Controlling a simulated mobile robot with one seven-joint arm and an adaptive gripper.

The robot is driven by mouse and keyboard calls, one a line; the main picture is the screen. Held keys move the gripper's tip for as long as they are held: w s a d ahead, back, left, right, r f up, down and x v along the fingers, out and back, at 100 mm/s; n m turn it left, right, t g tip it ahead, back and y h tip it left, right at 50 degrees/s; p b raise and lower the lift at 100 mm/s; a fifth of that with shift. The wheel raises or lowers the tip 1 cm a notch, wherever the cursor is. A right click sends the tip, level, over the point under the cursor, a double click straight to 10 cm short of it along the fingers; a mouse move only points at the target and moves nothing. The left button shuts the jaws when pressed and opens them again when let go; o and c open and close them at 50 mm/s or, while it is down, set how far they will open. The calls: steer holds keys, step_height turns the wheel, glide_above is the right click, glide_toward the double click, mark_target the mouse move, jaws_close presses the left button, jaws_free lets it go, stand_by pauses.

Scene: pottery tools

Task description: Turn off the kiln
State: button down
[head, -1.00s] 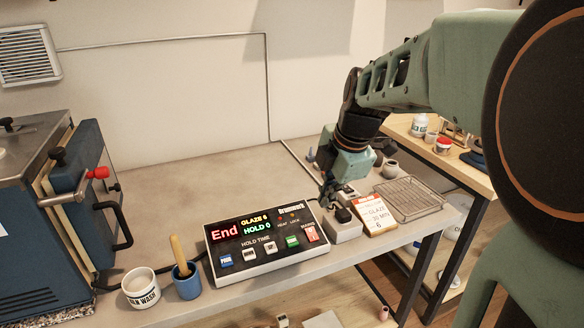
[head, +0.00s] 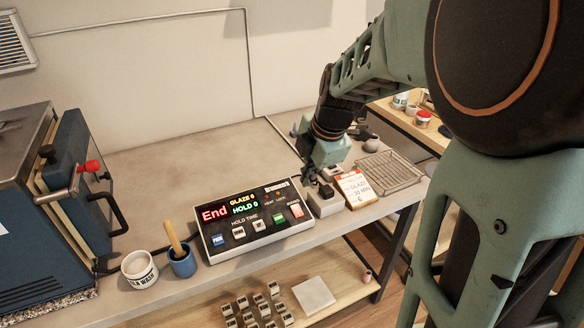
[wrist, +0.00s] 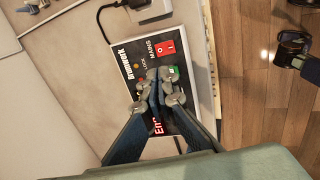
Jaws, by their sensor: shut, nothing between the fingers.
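The blue kiln (head: 60,185) stands at the left with its door towards the bench. Its controller (head: 215,246) lies on the bench, its display (head: 214,213) reading "End", "GLAZE 6" and "HOLD 0". The red mains switch (head: 296,210) is at the controller's right end; the wrist view also shows this switch (wrist: 165,47), with its marks visible. My gripper (head: 307,178) is shut and empty, near the controller's back right corner. In the wrist view its fingertips (wrist: 160,88) overlap the panel beside the green button (wrist: 175,73) and hide part of it. I cannot tell whether they touch.
A white box with a plug (head: 323,205), a glaze card (head: 357,188) and a wire rack (head: 390,172) are right of the controller. A white pot (head: 140,272) and a blue cup (head: 183,264) stand left. The bench behind the controller is clear.

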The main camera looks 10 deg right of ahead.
mark_target(296, 207)
steer(key=p+x, duration=0.1)
steer(key=x, duration=1.2)
steer(key=shift+a+f, duration=0.1)
steer(key=shift+f, duration=0.1)
steer(key=shift+w+f, duration=0.1)
steer(key=shift+w+f+b, duration=0.2)
steer(key=shift+f+b, duration=0.25)
steer(key=shift+b, duration=0.7)
steer(key=shift+r, duration=0.3)
steer(key=shift+s+f, duration=0.1)
